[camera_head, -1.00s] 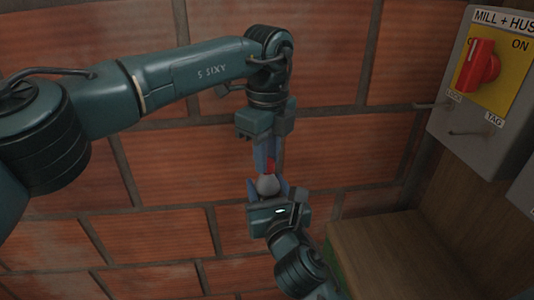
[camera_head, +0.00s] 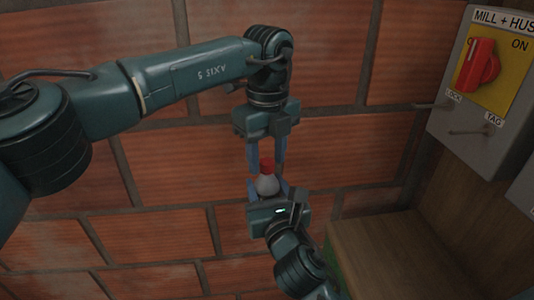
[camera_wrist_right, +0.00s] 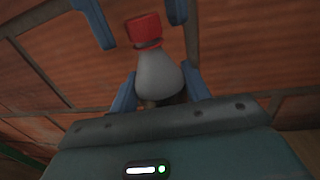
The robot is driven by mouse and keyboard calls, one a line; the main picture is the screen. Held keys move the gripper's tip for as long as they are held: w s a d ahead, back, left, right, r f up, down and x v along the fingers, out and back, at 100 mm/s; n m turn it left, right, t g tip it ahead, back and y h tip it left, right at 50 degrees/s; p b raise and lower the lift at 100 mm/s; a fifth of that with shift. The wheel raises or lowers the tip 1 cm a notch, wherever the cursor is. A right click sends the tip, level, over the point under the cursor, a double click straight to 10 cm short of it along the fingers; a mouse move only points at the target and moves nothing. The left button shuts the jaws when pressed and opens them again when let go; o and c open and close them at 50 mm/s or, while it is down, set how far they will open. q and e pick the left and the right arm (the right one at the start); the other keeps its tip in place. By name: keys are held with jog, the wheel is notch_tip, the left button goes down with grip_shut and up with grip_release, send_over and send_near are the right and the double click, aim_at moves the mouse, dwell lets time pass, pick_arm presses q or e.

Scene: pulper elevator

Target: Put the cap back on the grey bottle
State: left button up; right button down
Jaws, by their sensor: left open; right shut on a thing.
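The grey bottle (camera_head: 268,186) is upright between the blue fingers of my right gripper (camera_head: 268,190), which is shut on it. The bottle also shows in the right wrist view (camera_wrist_right: 158,76). The red cap (camera_head: 267,166) sits at the top of the bottle's neck; in the right wrist view the cap (camera_wrist_right: 144,30) looks slightly tilted, and I cannot tell how tightly it is seated. My left gripper (camera_head: 267,161) points down from above and is open. Its fingers stand apart on either side of the cap, with gaps visible in the right wrist view (camera_wrist_right: 136,16).
A grey switch box (camera_head: 450,120) with a red rotary handle (camera_head: 479,64) is on the right. A wooden ledge (camera_head: 385,250) is below it. A brick wall (camera_head: 340,60) stands behind my arms. The space left of the grippers is clear.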

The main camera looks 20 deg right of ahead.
pick_arm(q)
jog(key=shift+r, duration=0.1)
jog(key=shift+r, duration=2.2)
jog(key=shift+o, duration=0.4)
jog(key=o, duration=0.5)
jog(key=shift+c, duration=0.2)
notch_tip(320, 180, up, 7)
jog(key=shift+r, duration=0.2)
